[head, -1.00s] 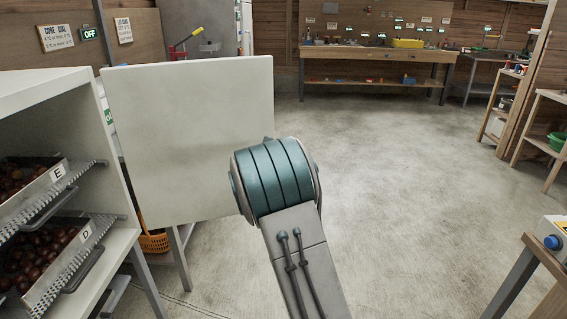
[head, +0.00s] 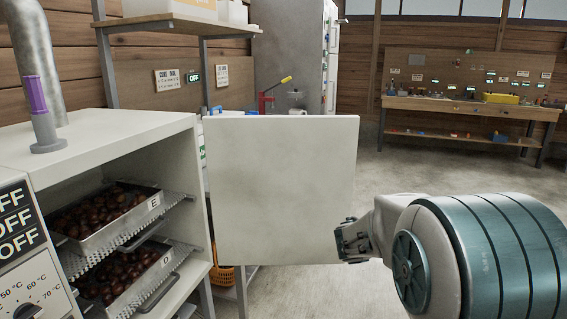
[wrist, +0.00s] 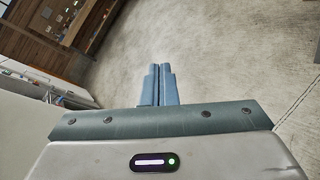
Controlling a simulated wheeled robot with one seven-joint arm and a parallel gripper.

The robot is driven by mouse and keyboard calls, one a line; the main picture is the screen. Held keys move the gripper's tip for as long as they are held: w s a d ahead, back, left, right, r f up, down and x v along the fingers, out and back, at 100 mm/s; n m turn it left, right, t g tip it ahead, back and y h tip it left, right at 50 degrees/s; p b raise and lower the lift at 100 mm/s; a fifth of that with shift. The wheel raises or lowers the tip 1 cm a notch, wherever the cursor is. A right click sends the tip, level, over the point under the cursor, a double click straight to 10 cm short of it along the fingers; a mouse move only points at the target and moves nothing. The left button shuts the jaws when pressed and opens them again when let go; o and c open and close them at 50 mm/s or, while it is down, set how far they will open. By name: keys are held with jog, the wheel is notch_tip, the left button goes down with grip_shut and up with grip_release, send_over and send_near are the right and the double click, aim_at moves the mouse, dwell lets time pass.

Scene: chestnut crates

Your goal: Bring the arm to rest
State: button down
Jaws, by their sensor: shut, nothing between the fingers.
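My arm shows large at the lower right of the head view, with a teal-banded joint. My gripper (head: 347,243) shows small in the head view, beside the right edge of the cabinet's open white door (head: 282,190). I cannot tell in that view whether it touches the door. In the wrist view my gripper (wrist: 158,70) has its two blue fingers together, with nothing between them. It points out over bare concrete floor.
The white cabinet (head: 110,135) at left stands open, with chestnut crates E (head: 115,226) and D (head: 140,272) inside. A dial panel (head: 30,250) is at far left. A workbench (head: 470,108) stands at the back right. The floor (head: 400,168) between is clear.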

jog(key=s+a+r+m+g+y+p, duration=0.1)
jog(key=s+m+g+y+p, duration=0.1)
jog(key=s+m, duration=0.45)
jog(key=s+a+m+g+y+p, duration=0.2)
jog(key=s+m+g, duration=0.1)
jog(key=s, duration=0.6)
jog(key=s+a+r+m+y+p, duration=0.1)
jog(key=s+a+m+y+p, duration=0.3)
jog(key=s+a+m+y, duration=0.3)
jog(key=s+a+m, duration=0.1)
jog(key=s+a, duration=0.3)
jog(key=a, duration=0.1)
jog(key=shift+a+r+y+p, duration=0.3)
jog(key=shift+r, duration=0.1)
